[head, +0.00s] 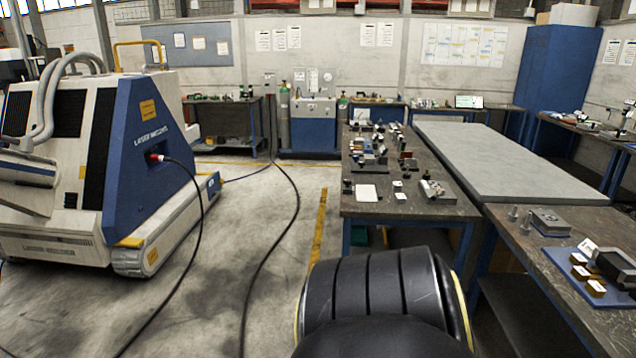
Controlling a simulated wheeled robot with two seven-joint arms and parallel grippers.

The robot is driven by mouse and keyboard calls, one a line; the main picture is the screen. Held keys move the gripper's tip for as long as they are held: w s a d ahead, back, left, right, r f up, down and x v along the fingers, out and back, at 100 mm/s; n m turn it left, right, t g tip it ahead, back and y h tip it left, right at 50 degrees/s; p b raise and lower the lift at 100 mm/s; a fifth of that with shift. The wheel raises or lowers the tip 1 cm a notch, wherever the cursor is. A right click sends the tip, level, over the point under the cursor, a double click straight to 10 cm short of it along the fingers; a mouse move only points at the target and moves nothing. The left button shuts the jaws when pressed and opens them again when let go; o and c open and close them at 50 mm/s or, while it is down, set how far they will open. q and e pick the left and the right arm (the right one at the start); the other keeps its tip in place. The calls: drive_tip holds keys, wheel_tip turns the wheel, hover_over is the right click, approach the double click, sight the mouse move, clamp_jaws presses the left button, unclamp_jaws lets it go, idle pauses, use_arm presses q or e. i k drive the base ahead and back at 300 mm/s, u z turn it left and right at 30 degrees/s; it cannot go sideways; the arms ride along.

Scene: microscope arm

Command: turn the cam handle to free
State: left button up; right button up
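I cannot make out a cam handle or a microscope arm in the head view. A dark block-like device (615,268) sits on a blue board at the right edge, partly cut off by the frame. A grey metal block (550,222) sits on the bench behind it. Neither shows a handle I can tell. A small metal fixture (437,191) stands at the front right corner of the middle bench. Neither of my grippers is in view. A black ribbed rounded part, likely my own arm, fills the bottom centre.
The middle workbench (420,208) carries several small parts. A right bench (520,240) holds small brass-coloured blocks (578,258). A large grey slab table (500,165) lies between. A blue and white laser machine (150,120) stands left. Black cables cross the open floor (240,210).

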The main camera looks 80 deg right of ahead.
sight(441, 192)
drive_tip(key=z, duration=0.2)
drive_tip(key=k, duration=0.4)
drive_tip(key=z, duration=2.05)
drive_tip(key=i, duration=1.5)
drive_tip(key=z, duration=1)
drive_tip(key=i, duration=1.35)
drive_tip(key=z, duration=0.05)
